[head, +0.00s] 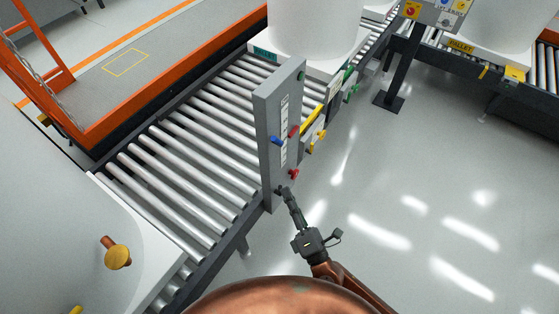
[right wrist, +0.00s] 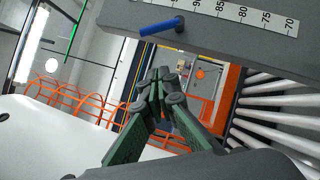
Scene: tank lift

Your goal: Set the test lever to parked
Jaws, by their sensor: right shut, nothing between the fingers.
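A tall grey panel (head: 268,150) stands at the conveyor's edge with a white scale strip on its face. A blue lever (head: 277,140) sticks out beside the scale. A red handle (head: 294,130) sits near it, and another red handle (head: 293,174) sits lower. I cannot read which one is the test lever, nor any parked mark. My right gripper (head: 283,189) is shut and empty, close to the panel's lower part, below the lower red handle. In the right wrist view its closed fingertips (right wrist: 160,76) are apart from the blue lever (right wrist: 163,27). My left gripper is not in view.
A roller conveyor (head: 170,155) runs behind the panel, with white tanks (head: 312,25) on it. Yellow and green fittings (head: 312,115) stick out beyond the panel. An orange-edged platform (head: 105,90) lies at the left. The floor (head: 430,190) at the right is clear.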

